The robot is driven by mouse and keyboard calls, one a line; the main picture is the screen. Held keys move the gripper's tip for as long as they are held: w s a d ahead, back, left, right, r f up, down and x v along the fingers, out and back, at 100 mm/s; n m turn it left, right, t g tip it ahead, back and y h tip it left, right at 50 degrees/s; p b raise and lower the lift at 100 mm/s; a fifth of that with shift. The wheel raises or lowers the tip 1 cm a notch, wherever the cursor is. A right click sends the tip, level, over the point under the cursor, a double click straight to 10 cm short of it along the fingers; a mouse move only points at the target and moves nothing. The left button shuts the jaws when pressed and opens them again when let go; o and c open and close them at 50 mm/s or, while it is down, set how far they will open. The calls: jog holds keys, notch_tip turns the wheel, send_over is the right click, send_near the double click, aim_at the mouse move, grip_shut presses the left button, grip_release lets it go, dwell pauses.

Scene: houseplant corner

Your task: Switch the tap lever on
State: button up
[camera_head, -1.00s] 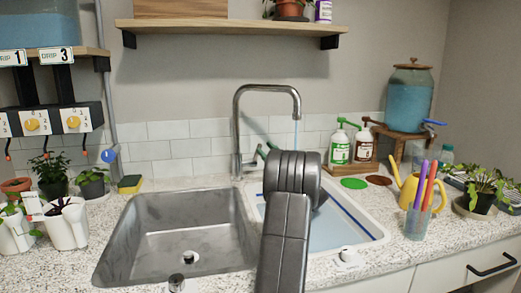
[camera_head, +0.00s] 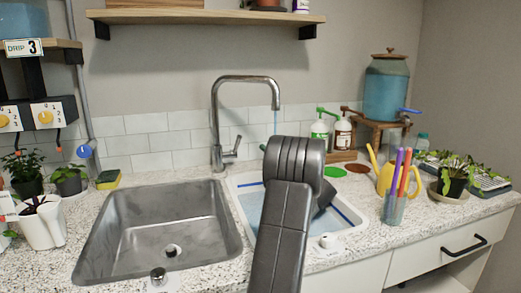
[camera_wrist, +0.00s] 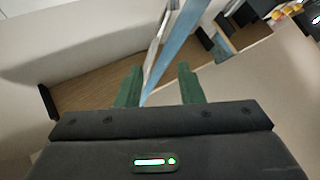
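The tall metal tap (camera_head: 214,115) stands behind the sinks, with its spout curving right. Its short lever (camera_head: 233,152) sticks out on the right side of the tap base, slanting up to the right. A thin pale-blue stream (camera_head: 276,122) hangs below the spout. My gripper is mostly hidden behind my arm in the head view; a bit of green finger shows right of the lever, with a gap between. In the wrist view my gripper (camera_wrist: 158,78) has its two green fingers apart, with a pale-blue and grey streak (camera_wrist: 172,50) running behind the gap. Nothing appears gripped.
A steel sink (camera_head: 160,235) lies left, and a white-rimmed basin (camera_head: 350,222) with blue inside lies right, partly behind my arm. A cup of pens (camera_head: 396,205), yellow watering can (camera_head: 385,178) and soap bottles (camera_head: 342,135) stand right. A shelf (camera_head: 200,17) hangs above.

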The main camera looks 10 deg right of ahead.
aim_at(239, 142)
jog(key=w+a, duration=0.2)
jog(key=a, duration=0.1)
jog(key=w+a, duration=0.5)
jog(key=a, duration=0.2)
jog(key=shift+w+r+b, duration=0.2)
jog(key=shift+w+b, duration=0.05)
jog(key=shift+b, duration=0.05)
jog(key=shift+w+a+r, duration=0.1)
jog(key=shift+w+r, duration=0.05)
jog(key=shift+r, duration=0.1)
jog(key=shift+f, duration=0.15)
